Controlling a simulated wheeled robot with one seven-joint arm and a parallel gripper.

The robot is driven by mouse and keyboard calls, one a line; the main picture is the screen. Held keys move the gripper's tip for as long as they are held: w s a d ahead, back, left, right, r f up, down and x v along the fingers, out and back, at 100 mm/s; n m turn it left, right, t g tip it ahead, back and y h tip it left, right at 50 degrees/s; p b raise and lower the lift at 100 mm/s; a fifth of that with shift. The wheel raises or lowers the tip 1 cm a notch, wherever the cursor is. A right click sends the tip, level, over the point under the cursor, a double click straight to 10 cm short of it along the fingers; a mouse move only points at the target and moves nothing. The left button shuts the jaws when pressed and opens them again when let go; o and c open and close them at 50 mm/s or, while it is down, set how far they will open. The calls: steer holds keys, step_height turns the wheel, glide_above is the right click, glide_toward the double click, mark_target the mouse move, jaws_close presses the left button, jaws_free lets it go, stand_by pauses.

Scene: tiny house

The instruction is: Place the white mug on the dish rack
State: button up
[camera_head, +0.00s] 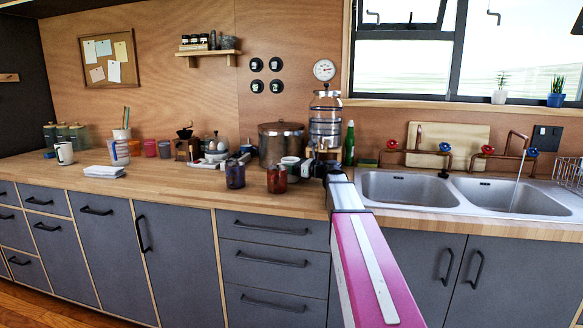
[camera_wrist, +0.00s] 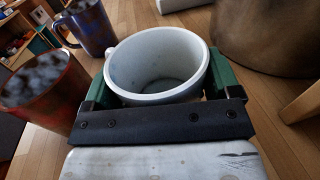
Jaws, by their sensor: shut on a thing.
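A white mug (camera_wrist: 158,96) sits upright between the green fingers of my gripper (camera_wrist: 160,82) in the wrist view. The gripper is shut on it, one finger at each side, and I look into its empty inside. In the head view the white mug (camera_head: 290,161) shows partly behind a red cup, with my gripper (camera_head: 304,168) at the counter. Whether its base touches the counter is unclear. The wire dish rack (camera_head: 569,172) stands at the far right edge, partly cut off, right of the sinks.
A red cup (camera_head: 277,180) and a blue cup (camera_head: 235,175) stand close left. A large pot (camera_head: 281,143) and a glass dispenser (camera_head: 325,120) stand behind. The double sink (camera_head: 405,187) with taps lies between my gripper and the rack. Another white mug (camera_head: 65,153) stands far left.

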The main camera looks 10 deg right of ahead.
steer(key=shift+f, duration=0.1)
steer(key=o, duration=0.9)
steer(key=shift+o, duration=0.2)
